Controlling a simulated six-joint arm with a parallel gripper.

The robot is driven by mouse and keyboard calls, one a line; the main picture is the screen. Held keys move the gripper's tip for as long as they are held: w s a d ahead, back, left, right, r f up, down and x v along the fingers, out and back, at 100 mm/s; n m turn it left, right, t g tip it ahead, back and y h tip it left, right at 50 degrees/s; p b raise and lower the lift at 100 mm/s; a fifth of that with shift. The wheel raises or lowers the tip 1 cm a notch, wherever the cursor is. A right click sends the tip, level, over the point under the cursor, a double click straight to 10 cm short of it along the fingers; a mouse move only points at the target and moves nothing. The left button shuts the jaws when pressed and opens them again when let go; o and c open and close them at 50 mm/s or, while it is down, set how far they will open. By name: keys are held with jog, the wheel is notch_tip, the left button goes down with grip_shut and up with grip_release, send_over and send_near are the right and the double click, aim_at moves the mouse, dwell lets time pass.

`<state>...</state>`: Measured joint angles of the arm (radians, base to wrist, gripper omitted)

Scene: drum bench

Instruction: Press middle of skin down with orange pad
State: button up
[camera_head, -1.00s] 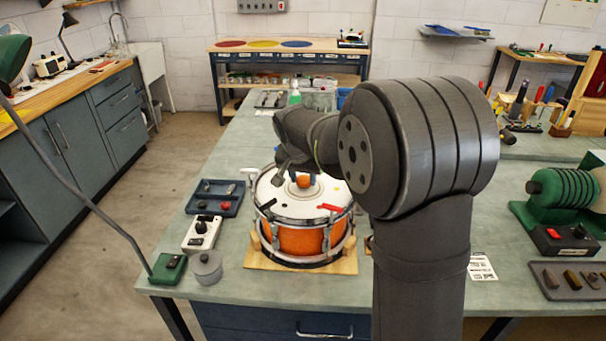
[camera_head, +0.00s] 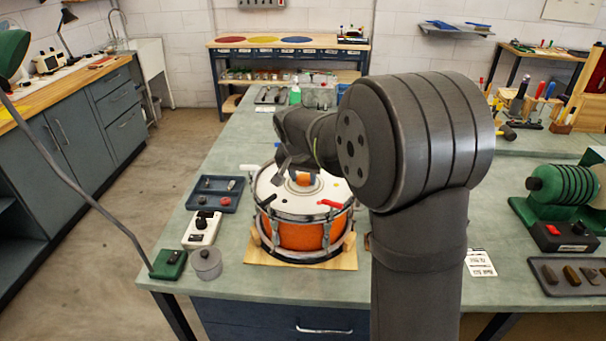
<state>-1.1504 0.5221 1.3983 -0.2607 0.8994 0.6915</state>
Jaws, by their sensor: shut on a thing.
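The drum (camera_head: 300,236) has an orange shell and stands on a wooden board. Its white skin (camera_head: 283,206) faces up inside a metal hoop. My gripper (camera_head: 302,175) is over the middle of the skin, pointing down and partly hidden by my arm. It is shut on the orange pad (camera_head: 303,179), a small orange piece showing low at the fingertips. The pad is at or very near the skin; I cannot tell if it touches or presses in.
A red-handled key (camera_head: 330,204) and a black one (camera_head: 268,200) are at the drum's front rim. A blue tray (camera_head: 215,193), a white box (camera_head: 202,230) and a grey pot (camera_head: 207,263) stand to the left. A green machine (camera_head: 565,205) stands at right.

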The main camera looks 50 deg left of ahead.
jog(key=shift+f, duration=0.3)
dwell(0.6)
jog(key=shift+r, duration=3.15)
